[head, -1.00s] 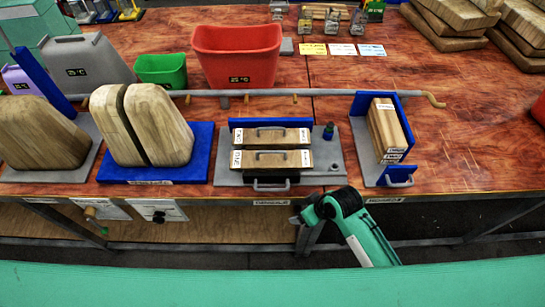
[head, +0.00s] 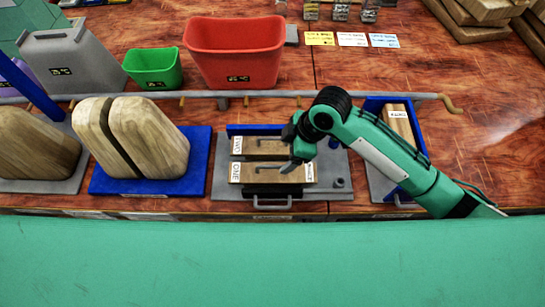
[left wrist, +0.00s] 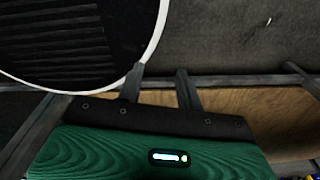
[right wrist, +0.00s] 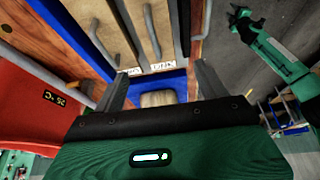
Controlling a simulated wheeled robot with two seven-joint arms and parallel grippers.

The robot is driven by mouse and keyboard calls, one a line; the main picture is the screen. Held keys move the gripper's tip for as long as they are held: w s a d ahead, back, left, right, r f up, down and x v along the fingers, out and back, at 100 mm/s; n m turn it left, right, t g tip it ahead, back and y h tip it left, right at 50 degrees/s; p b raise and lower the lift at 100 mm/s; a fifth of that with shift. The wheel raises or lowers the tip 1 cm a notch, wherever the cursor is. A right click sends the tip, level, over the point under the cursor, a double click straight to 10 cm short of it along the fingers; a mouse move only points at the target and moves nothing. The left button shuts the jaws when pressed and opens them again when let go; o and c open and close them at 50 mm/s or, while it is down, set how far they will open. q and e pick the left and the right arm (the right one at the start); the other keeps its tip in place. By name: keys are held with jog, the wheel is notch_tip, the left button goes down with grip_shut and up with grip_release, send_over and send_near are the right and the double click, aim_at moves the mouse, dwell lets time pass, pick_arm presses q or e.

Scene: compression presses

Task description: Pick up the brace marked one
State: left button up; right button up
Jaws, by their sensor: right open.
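The brace marked one (head: 245,178) is a wooden bar with a grey handle. It lies nearest the front edge on a grey fixture plate (head: 333,192), beside a similar brace marked two (head: 245,153). My right gripper (head: 292,166) is over the right half of the braces and covers part of them. In the right wrist view its fingers (right wrist: 164,88) are apart and empty, with the brace marked one (right wrist: 138,28) ahead and its handle visible.
A blue stand with large rounded wooden blocks (head: 150,135) is left of the fixture. A long grey rod (head: 210,94) runs behind. A red bin (head: 235,55) stands farther back.

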jog(key=p, duration=0.1)
send_over(273, 166)
jog(key=d, duration=0.2)
notch_tip(273, 166, down, 4)
jog(key=x, duration=0.3)
jog(key=shift+s+p, duration=0.1)
jog(key=shift+p, duration=0.3)
jog(key=shift+a+f, duration=0.1)
jog(key=shift+f, duration=0.35)
jog(key=shift+a+f+p, duration=0.1)
jog(key=shift+f+p, duration=0.15)
jog(key=shift+p, duration=0.15)
jog(key=p+x, duration=0.1)
jog(key=x, duration=0.2)
jog(key=shift+f, duration=0.2)
jog(key=shift+f+p, duration=0.35)
jog(key=shift+f, duration=0.3)
pick_arm(q)
jog(key=r, duration=0.4)
jog(key=shift+s+r, duration=0.15)
jog(key=shift+s, duration=0.1)
pick_arm(e)
jog(key=shift+c, duration=0.2)
